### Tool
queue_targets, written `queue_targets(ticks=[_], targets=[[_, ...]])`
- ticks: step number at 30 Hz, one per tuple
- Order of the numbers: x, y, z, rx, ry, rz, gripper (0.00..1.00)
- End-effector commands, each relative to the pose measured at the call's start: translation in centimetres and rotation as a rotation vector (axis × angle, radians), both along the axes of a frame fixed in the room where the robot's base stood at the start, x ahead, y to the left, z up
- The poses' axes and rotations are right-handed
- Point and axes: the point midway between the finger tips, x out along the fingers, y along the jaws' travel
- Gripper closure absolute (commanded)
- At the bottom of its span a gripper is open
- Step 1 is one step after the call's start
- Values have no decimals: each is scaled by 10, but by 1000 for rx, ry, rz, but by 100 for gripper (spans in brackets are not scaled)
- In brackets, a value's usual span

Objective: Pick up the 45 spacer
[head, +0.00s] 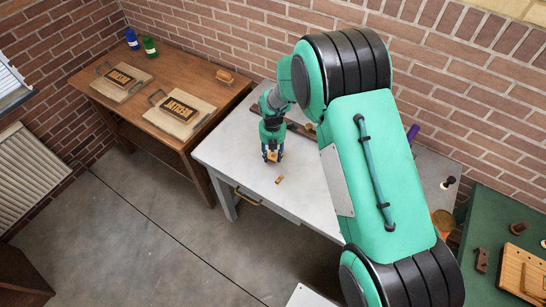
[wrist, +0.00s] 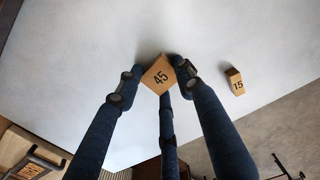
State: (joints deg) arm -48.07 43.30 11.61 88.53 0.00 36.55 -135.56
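The 45 spacer (wrist: 160,75) is a small wooden block with a black "45" on its upper face. It sits among the three dark blue fingers of my gripper (wrist: 157,72). The fingertips are at or very near its sides; I cannot tell whether they press on it. In the head view my gripper (head: 272,154) points down at the grey table, with the 45 spacer (head: 272,157) showing between its fingers. I cannot tell whether the spacer touches the tabletop.
A smaller wooden spacer marked 15 (wrist: 236,82) lies to the right on the grey table (head: 235,150). A dark bar (head: 299,129) lies behind my gripper. A green table (head: 490,225) is at right.

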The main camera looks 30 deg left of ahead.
Motion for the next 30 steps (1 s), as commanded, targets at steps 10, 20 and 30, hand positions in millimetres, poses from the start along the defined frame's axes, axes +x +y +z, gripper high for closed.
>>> queue_targets(ticks=[10,20,30], targets=[[0,0,1,0,0,0,78],[0,1,23,2,-2,0,78],[-25,-26,40,0,0,0,78]])
